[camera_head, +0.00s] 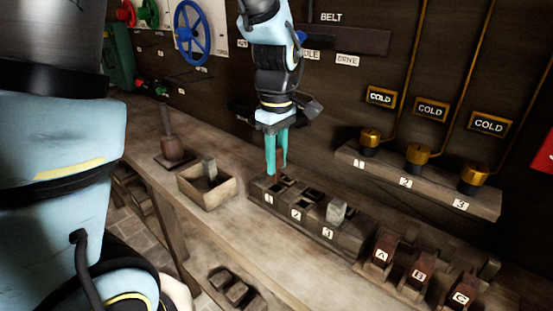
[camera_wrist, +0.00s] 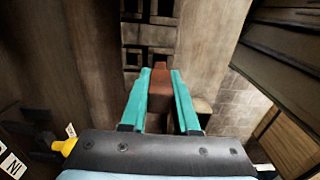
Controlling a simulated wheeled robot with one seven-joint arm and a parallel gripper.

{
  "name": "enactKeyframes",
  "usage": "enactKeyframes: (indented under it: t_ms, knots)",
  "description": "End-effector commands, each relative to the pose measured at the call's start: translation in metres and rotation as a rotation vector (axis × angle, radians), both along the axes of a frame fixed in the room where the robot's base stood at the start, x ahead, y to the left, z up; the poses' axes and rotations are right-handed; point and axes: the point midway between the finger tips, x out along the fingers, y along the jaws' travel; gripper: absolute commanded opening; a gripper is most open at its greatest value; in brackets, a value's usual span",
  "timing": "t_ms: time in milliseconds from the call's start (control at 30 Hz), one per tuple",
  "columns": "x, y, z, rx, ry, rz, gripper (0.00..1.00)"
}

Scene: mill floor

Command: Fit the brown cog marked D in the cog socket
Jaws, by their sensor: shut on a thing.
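My gripper (camera_head: 276,166) hangs above the near-left end of a dark block (camera_head: 318,228) with sockets numbered 1, 2 and 3. In the wrist view, the teal fingers of my gripper (camera_wrist: 160,72) are shut on a brown piece (camera_wrist: 160,92). No letter D shows on this piece, so I cannot confirm it is the cog. The square openings of a dark block (camera_wrist: 150,34) lie beyond the fingertips. In the head view, a pale grey piece (camera_head: 337,212) stands up from the block by 3. I cannot tell which opening is the cog socket.
A wooden box (camera_head: 203,199) holding a grey piece stands left of my gripper. Holders marked A (camera_head: 381,256), B (camera_head: 417,277) and C (camera_head: 459,296) are at the right. Brass valves (camera_head: 417,154) line a shelf behind. The front bench top is clear.

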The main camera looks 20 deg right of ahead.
Motion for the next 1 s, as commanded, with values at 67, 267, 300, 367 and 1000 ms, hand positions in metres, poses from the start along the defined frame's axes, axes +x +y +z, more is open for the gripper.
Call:
enactKeyframes:
  t_ms: [67,267,300,367,1000]
  knots:
    - [0.000,0.000,-0.006,0.000,0.000,0.000,0.00]
    - [0.000,0.000,-0.016,0.000,0.000,0.000,0.00]
    - [0.000,0.000,-0.018,0.000,0.000,0.000,0.00]
    - [0.000,0.000,-0.021,0.000,0.000,0.000,0.00]
    - [0.000,0.000,-0.046,0.001,0.000,0.000,0.00]
